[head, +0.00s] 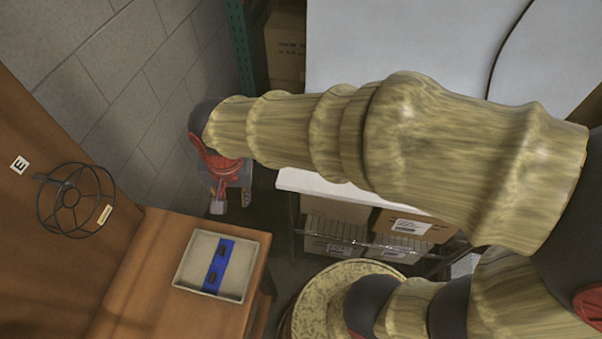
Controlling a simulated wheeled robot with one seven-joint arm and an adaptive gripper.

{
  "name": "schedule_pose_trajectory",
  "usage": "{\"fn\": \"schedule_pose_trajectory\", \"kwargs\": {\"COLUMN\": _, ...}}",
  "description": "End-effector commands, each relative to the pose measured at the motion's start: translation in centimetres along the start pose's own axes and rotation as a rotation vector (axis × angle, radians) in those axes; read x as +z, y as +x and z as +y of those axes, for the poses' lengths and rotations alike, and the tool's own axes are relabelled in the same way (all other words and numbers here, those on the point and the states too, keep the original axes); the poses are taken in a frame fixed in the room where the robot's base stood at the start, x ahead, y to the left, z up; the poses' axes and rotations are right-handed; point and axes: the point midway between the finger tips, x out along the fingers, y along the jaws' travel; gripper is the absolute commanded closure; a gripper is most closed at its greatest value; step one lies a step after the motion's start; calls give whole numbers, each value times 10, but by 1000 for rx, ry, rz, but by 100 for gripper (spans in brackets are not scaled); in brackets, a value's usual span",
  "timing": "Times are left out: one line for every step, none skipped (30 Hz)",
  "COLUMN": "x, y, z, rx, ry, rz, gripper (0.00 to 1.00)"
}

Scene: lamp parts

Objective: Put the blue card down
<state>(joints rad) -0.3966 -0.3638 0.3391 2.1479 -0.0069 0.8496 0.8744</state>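A flat blue strip with two dark marks, which looks like the blue card (217,266), lies across the inside of a shallow pale tray (183,281) in the head view. My gripper (231,203) hangs from the end of my arm, above and beyond the tray in the picture and apart from it. Its two fingers look spread, with a gap between them. It is small in the view, and I see nothing blue in it.
The tray stands on a brown wooden surface (140,270). A black wire basket (72,198) and a label marked E (19,165) are at the left. Cardboard boxes (410,226) sit on a rack under a white table (400,45). Grey floor lies between.

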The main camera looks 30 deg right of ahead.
Motion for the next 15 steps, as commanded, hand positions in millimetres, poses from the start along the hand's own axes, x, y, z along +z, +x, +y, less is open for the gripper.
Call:
{"fn": "schedule_pose_trajectory", "kwargs": {"x": -10, "y": -26, "z": 24, "rx": -32, "ry": -44, "rz": 46, "gripper": 70}}
{"fn": "schedule_pose_trajectory", "kwargs": {"x": -14, "y": -38, "z": 37, "rx": -43, "ry": -83, "rz": 71, "gripper": 70}}
{"fn": "schedule_pose_trajectory", "kwargs": {"x": -17, "y": -53, "z": 54, "rx": -55, "ry": -135, "rz": 106, "gripper": 70}}
{"fn": "schedule_pose_trajectory", "kwargs": {"x": -18, "y": -63, "z": 66, "rx": -61, "ry": -174, "rz": 134, "gripper": 70}}
{"fn": "schedule_pose_trajectory", "kwargs": {"x": -19, "y": -72, "z": 78, "rx": -64, "ry": -212, "rz": 161, "gripper": 70}}
{"fn": "schedule_pose_trajectory", "kwargs": {"x": -19, "y": -83, "z": 93, "rx": -65, "ry": -258, "rz": 194, "gripper": 70}}
{"fn": "schedule_pose_trajectory", "kwargs": {"x": -18, "y": -90, "z": 103, "rx": -63, "ry": -292, "rz": 219, "gripper": 70}}
{"fn": "schedule_pose_trajectory", "kwargs": {"x": -16, "y": -96, "z": 112, "rx": -59, "ry": -323, "rz": 240, "gripper": 70}}
{"fn": "schedule_pose_trajectory", "kwargs": {"x": -14, "y": -102, "z": 122, "rx": -53, "ry": -360, "rz": 266, "gripper": 70}}
{"fn": "schedule_pose_trajectory", "kwargs": {"x": -13, "y": -106, "z": 129, "rx": -48, "ry": -385, "rz": 283, "gripper": 70}}
{"fn": "schedule_pose_trajectory", "kwargs": {"x": -11, "y": -109, "z": 135, "rx": -42, "ry": -406, "rz": 297, "gripper": 70}}
{"fn": "schedule_pose_trajectory", "kwargs": {"x": -10, "y": -113, "z": 141, "rx": -36, "ry": -431, "rz": 314, "gripper": 70}}
{"fn": "schedule_pose_trajectory", "kwargs": {"x": -8, "y": -114, "z": 144, "rx": -32, "ry": -445, "rz": 323, "gripper": 70}}
{"fn": "schedule_pose_trajectory", "kwargs": {"x": -8, "y": -116, "z": 147, "rx": -28, "ry": -458, "rz": 331, "gripper": 70}}
{"fn": "schedule_pose_trajectory", "kwargs": {"x": -7, "y": -118, "z": 149, "rx": -25, "ry": -471, "rz": 338, "gripper": 70}}
